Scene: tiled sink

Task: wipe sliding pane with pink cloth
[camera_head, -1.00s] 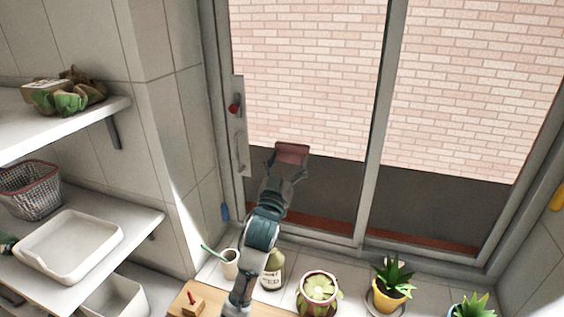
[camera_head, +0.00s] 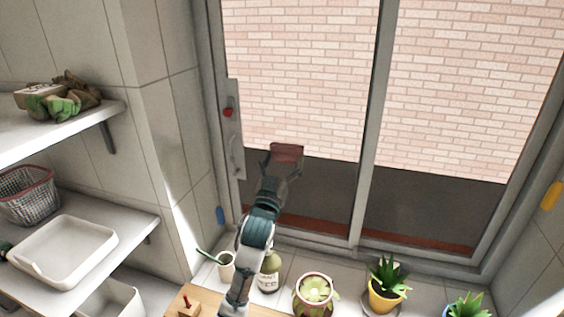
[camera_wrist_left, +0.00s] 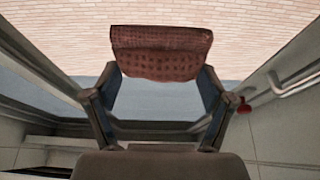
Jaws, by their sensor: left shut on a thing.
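The pink cloth (camera_head: 287,152) shows as a folded, dark reddish-pink pad in front of the left sliding pane (camera_head: 300,60). My left gripper (camera_head: 283,165) is shut on the cloth, which also spans between the two fingers in the left wrist view (camera_wrist_left: 161,53). The cloth is up against or very near the glass; I cannot tell whether it touches. The pane has a grey frame, with a red knob (camera_head: 228,113) and a pale handle (camera_head: 236,155) on its left edge.
On the sill stand a cup with a green straw (camera_head: 227,265), a bottle (camera_head: 268,277), a succulent pot (camera_head: 314,292) and a yellow plant pot (camera_head: 386,290). Shelves at left hold a wire basket (camera_head: 28,197) and a white tray (camera_head: 62,252). The glass above the gripper is clear.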

